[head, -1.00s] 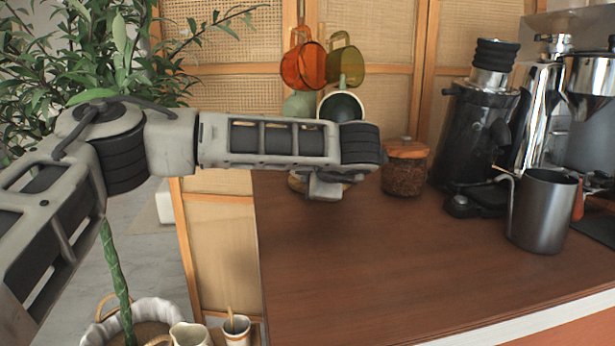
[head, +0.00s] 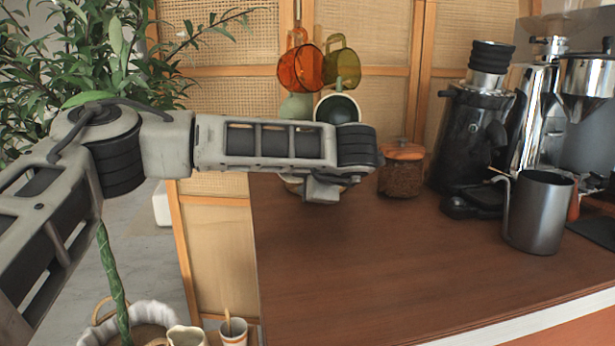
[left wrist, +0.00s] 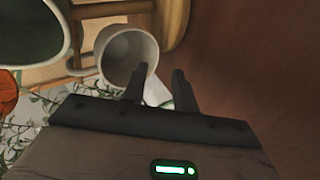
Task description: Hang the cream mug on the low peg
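The cream mug (left wrist: 128,57) shows in the left wrist view with its open mouth toward the camera and its handle on the left. In the head view it is hidden behind my left arm. My left gripper (left wrist: 160,78) has its two fingers apart near the mug's rim. One fingertip overlaps the mug's mouth in the picture; the other is beside it. I cannot tell whether they touch it. The low peg is not clearly visible, so I cannot tell if the handle is around it. My right gripper is out of view.
Orange (head: 301,66) and olive (head: 342,66) glass mugs hang high, above a dark-green-lined mug (head: 337,107). A lidded jar (head: 401,170), a grinder (head: 475,130) and a steel pitcher (head: 540,210) stand to the right. The counter front (head: 380,270) is clear.

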